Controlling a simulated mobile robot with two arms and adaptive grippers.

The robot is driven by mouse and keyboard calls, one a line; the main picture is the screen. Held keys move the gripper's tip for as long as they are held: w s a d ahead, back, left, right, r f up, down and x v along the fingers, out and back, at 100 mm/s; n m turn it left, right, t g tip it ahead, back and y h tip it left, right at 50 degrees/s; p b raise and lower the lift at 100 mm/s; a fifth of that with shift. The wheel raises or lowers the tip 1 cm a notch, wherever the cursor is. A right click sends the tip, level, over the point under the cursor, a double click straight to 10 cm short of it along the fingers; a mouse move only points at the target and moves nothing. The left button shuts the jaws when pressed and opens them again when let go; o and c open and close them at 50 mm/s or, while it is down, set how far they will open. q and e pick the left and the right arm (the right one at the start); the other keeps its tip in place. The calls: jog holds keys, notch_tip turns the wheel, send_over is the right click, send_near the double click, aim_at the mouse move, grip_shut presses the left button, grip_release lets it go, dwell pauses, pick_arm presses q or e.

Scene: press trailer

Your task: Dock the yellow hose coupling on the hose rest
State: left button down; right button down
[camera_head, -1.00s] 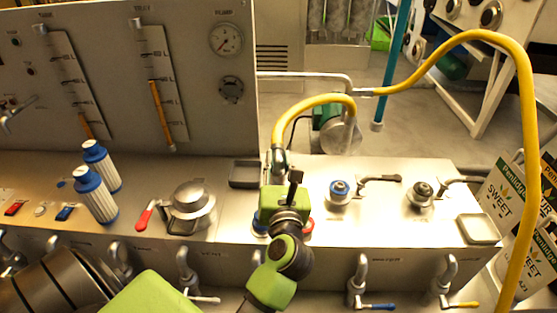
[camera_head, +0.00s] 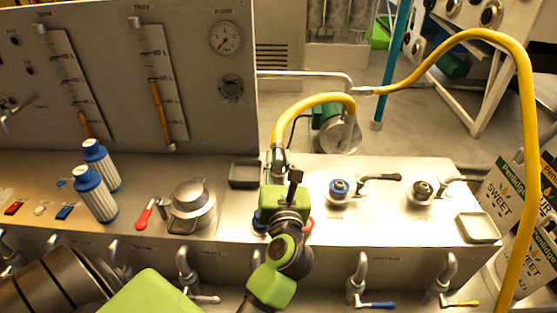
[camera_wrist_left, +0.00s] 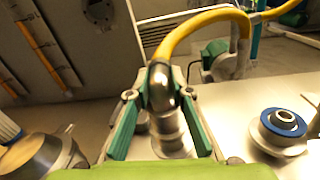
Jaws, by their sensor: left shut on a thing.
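The yellow hose coupling (camera_wrist_left: 161,88) is a shiny metal elbow on the end of the yellow hose (camera_head: 318,100). My left gripper (camera_head: 279,160) stands over the steel deck, and its two green fingers are shut on the coupling, which also shows between them in the head view (camera_head: 279,154). In the left wrist view, my left gripper (camera_wrist_left: 161,100) has a finger on each side of the metal. A round metal piece lies below the elbow; I cannot tell whether it belongs to the coupling or is a fitting on the deck. I cannot pick out the hose rest with certainty. My right gripper is out of view.
A blue-ringed fitting (camera_head: 339,190) and a dark-topped fitting (camera_head: 421,192) stand right of the gripper. A dark square tray (camera_head: 245,184) and a red-handled lever (camera_head: 145,213) are to its left. A shallow tray (camera_head: 478,229) sits at the deck's right end.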

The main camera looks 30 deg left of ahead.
pick_arm(q)
jog(key=shift+f+b, duration=0.4)
jog(key=shift+f, duration=0.05)
jog(key=c, duration=2.1)
grip_release()
